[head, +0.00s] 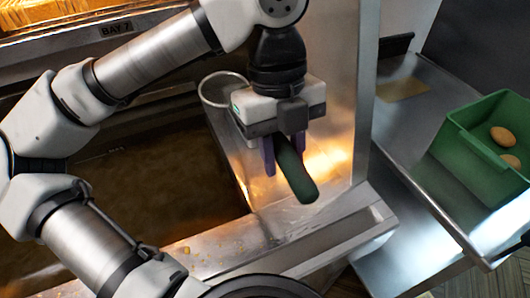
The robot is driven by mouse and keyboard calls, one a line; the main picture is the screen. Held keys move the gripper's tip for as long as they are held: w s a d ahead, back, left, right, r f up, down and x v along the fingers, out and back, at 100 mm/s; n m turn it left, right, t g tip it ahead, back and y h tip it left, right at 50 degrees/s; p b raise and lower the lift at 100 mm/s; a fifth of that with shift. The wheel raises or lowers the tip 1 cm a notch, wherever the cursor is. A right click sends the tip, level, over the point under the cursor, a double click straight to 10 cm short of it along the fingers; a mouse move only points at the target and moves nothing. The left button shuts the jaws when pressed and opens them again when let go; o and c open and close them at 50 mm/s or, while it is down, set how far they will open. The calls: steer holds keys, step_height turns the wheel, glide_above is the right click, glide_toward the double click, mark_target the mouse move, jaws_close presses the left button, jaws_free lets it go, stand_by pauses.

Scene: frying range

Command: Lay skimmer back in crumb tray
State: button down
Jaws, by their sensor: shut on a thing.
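My gripper (284,158) is shut on the dark green handle of the skimmer (299,182), with a purple finger on either side. The handle slants down toward the front right, its rounded end free. A thin round metal hoop behind my gripper at the left looks like the skimmer's head; the stretch between is hidden by my gripper. A long metal trough at the front, which looks like the crumb tray (345,236), lies below and in front of the handle. The handle appears above it and apart from it.
A dark oil vat (150,190) lies at the left, partly behind my arm. Crumbs dot the metal ledge (215,250) at the front. A green crate (470,155) with brown eggs (503,136) stands on a steel counter (405,185) at the right. A steel panel rises behind my gripper.

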steer(key=w+d+f, duration=0.1)
steer(key=w+d, duration=0.2)
steer(key=d, duration=0.4)
steer(key=w+b+x, duration=0.1)
steer(key=b+x, duration=0.4)
steer(key=x, duration=0.1)
steer(key=shift+a+f+b, duration=0.15)
steer(key=shift+f+b, duration=0.2)
steer(key=shift+b, duration=0.05)
steer(key=c, duration=1)
jaws_free()
steer(key=shift+o, duration=0.2)
steer(key=shift+r, duration=0.15)
